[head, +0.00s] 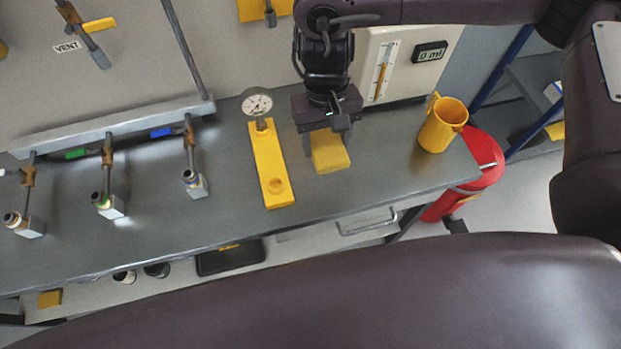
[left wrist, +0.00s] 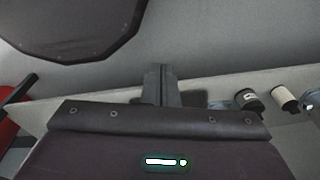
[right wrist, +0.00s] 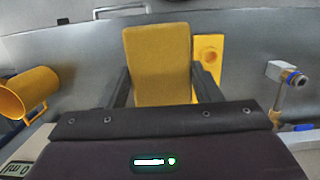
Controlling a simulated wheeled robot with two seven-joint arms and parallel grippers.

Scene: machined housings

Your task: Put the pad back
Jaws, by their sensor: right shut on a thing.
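A yellow block-shaped pad (head: 330,158) is between the fingers of my right gripper (head: 328,140), which is shut on it. In the right wrist view the pad (right wrist: 160,62) stands out past the fingertips (right wrist: 163,85). I cannot tell whether it touches the bench. My left gripper (left wrist: 165,85) shows only in its own wrist view. Its fingers are together with nothing between them.
A yellow plate (head: 266,160) with a round recess and a dial gauge (head: 257,103) lies left of the pad. A yellow mug (head: 437,130) stands right on the grey bench (head: 385,165). Valve fittings (head: 108,204) stand left. A small yellow block (head: 50,298) is lower left.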

